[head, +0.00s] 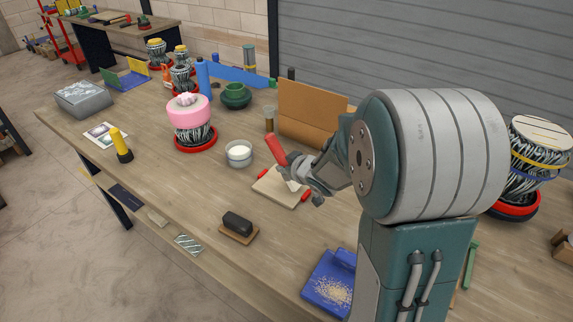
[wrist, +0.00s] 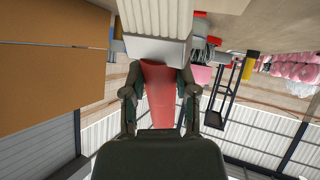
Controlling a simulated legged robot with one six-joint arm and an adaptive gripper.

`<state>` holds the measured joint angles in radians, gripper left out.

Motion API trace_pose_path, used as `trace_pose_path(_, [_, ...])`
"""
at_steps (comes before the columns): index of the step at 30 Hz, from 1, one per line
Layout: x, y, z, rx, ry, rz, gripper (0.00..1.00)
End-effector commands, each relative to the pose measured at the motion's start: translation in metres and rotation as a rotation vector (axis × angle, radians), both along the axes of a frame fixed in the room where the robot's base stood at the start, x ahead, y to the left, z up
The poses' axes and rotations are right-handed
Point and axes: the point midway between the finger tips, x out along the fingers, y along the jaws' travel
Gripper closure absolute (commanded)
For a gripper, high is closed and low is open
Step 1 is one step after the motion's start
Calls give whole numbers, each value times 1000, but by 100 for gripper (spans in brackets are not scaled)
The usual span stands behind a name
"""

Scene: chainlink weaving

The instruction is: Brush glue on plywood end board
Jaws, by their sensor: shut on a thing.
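My gripper (head: 298,172) is shut on the red handle of a brush (head: 276,150) and holds it tilted above the plywood end board. In the wrist view my gripper's fingers (wrist: 158,92) sit on either side of the red brush handle (wrist: 160,108), with a pale block and ridged pale bristles beyond it. The light plywood board (head: 276,194) lies flat on the workbench, with red-ended clamps at its sides. A pale brush tip shows low over the board; I cannot tell whether it touches. A round tub of white glue (head: 239,154) stands left of the board.
A dark block on a wooden base (head: 238,226) and a blue dustpan with shavings (head: 330,280) lie toward the bench's front. A brown upright panel (head: 306,110) stands behind the board. A pink-topped drum (head: 189,116) stands at the left.

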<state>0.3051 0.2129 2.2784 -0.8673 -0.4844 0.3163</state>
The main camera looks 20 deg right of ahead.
Motion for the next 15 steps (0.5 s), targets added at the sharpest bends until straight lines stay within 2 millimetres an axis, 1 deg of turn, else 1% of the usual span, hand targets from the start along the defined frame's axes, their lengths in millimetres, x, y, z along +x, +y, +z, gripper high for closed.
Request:
trace_pose_path(7, [0, 0, 0, 0, -1, 0, 100])
trace_pose_path(15, [0, 0, -4, 0, 0, 1, 100])
